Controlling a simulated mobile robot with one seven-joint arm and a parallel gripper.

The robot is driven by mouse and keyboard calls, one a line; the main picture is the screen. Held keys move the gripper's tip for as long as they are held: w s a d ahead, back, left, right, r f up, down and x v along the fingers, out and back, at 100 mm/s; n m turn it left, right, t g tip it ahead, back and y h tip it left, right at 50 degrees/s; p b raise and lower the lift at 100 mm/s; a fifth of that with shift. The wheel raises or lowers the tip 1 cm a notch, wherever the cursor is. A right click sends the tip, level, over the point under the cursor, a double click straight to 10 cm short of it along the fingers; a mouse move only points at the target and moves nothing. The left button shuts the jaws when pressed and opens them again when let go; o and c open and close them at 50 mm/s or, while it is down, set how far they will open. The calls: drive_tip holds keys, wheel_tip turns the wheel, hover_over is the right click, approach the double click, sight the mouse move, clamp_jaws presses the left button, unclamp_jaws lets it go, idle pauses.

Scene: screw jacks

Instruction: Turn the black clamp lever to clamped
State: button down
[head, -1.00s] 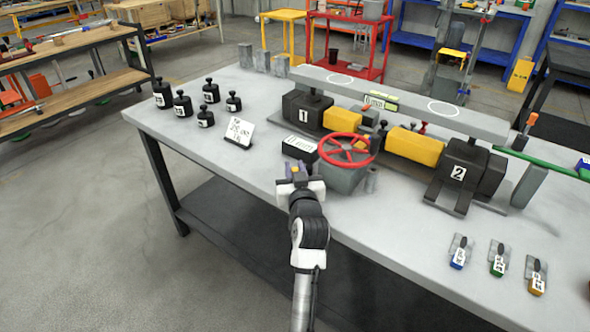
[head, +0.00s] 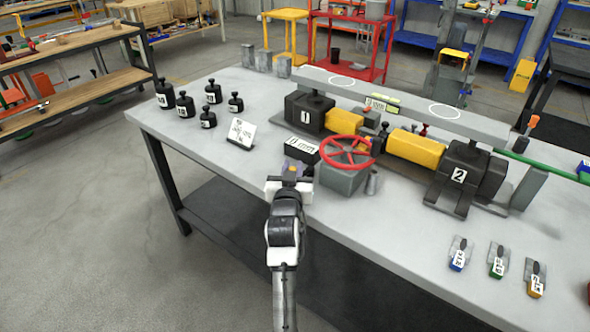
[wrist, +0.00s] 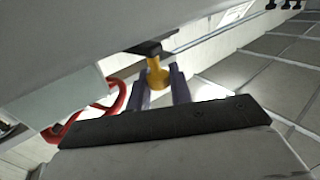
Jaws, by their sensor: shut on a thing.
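My gripper (head: 291,168) is at the table's front edge, just left of the red handwheel (head: 347,152) and its grey box. In the wrist view my gripper's two dark fingers (wrist: 161,92) are closed around a yellow-orange knob (wrist: 158,76). The knob joins a short black piece (wrist: 149,48), which looks like the black clamp lever. In the head view my gripper hides most of the lever, so its exact angle cannot be told. The red wheel's rim also shows in the wrist view (wrist: 101,112), left of the fingers.
A black box with a white label (head: 302,149) stands close behind my gripper. Two black jacks, 1 (head: 305,113) and 2 (head: 464,176), stand under a long grey beam (head: 400,102). Several black weights (head: 186,107) and a sign (head: 241,133) are at left.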

drive_tip(key=m+h+b, duration=0.1)
drive_tip(key=h+b, duration=0.1)
drive_tip(key=w+a+m+g+h+b, duration=0.1)
drive_tip(key=h+b, duration=0.1)
drive_tip(key=b, duration=0.1)
drive_tip(key=w+m+h+b, duration=0.1)
drive_tip(key=m+h+b, duration=0.1)
drive_tip(key=shift+a+f+g+b, duration=0.2)
drive_tip(key=shift+f+g+b, duration=0.1)
drive_tip(key=shift+f, duration=0.1)
drive_tip(key=m+h+b, duration=0.1)
drive_tip(key=b, duration=0.1)
drive_tip(key=w+m+g+h+b, duration=0.1)
drive_tip(key=shift+a+r+h+b, duration=0.1)
drive_tip(key=shift+a+h+b, duration=0.05)
drive_tip(key=shift+h+b, duration=0.25)
drive_tip(key=shift+w+r+m+g+h+b, duration=0.15)
drive_tip(key=shift+w+m+g+h+b, duration=0.1)
drive_tip(key=shift+m+g+h+b, duration=0.3)
drive_tip(key=shift+w+r+m+g+h+b, duration=0.1)
drive_tip(key=shift+w+m+g+h+b, duration=0.2)
drive_tip(key=shift+g+h+b, duration=0.3)
drive_tip(key=c, duration=1.3)
unclamp_jaws()
drive_tip(key=b+v, duration=0.1)
drive_tip(key=v, duration=1.2)
drive_tip(key=shift+s+a, duration=0.2)
drive_tip(key=shift+a, duration=0.05)
